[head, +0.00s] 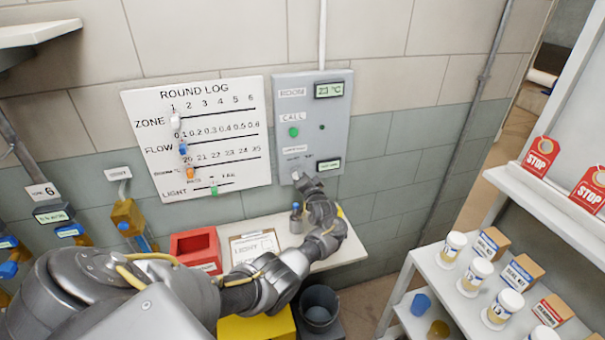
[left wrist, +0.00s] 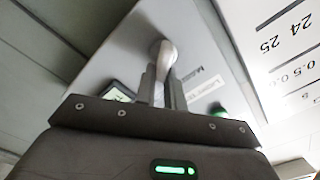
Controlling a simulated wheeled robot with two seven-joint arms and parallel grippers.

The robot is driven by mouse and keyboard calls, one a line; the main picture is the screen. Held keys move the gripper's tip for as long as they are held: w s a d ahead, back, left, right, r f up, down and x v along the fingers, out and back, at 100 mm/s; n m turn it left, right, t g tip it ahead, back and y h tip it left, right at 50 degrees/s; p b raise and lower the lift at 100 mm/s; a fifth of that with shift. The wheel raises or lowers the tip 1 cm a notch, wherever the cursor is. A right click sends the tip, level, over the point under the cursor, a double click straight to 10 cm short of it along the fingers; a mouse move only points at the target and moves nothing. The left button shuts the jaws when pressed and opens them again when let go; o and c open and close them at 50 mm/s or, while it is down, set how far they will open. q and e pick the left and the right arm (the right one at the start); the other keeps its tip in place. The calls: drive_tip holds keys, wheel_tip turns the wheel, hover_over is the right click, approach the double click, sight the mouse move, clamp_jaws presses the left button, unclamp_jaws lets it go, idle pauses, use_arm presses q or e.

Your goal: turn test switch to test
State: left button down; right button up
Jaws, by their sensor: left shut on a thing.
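A grey wall panel (head: 308,140) carries a green call button, a room display reading about 23 °C and, low down, a small switch that my gripper mostly hides. My left gripper (head: 300,178) reaches up to this lower part of the panel. In the left wrist view, its two fingers (left wrist: 160,82) are shut on a pale rounded switch knob (left wrist: 163,52) that sticks out from the panel. The small labels beside the knob are too blurred to read, so its setting cannot be told. My right gripper is not in view.
A round log board (head: 200,135) with sliders hangs left of the panel. Below is a narrow shelf with a red bin (head: 196,247) and a clipboard (head: 255,246). A white rack (head: 450,290) with jars, boxes and STOP tags stands at right.

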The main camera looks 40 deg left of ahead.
use_arm(q)
drive_tip(key=shift+w+m, duration=0.1)
drive_tip(key=shift+m, duration=0.4)
drive_tip(key=c, duration=1.5)
unclamp_jaws()
drive_tip(key=v, duration=1)
drive_tip(key=shift+s+d+b, duration=0.25)
drive_tip(key=shift+d+b, duration=0.1)
drive_tip(key=shift+b, duration=0.05)
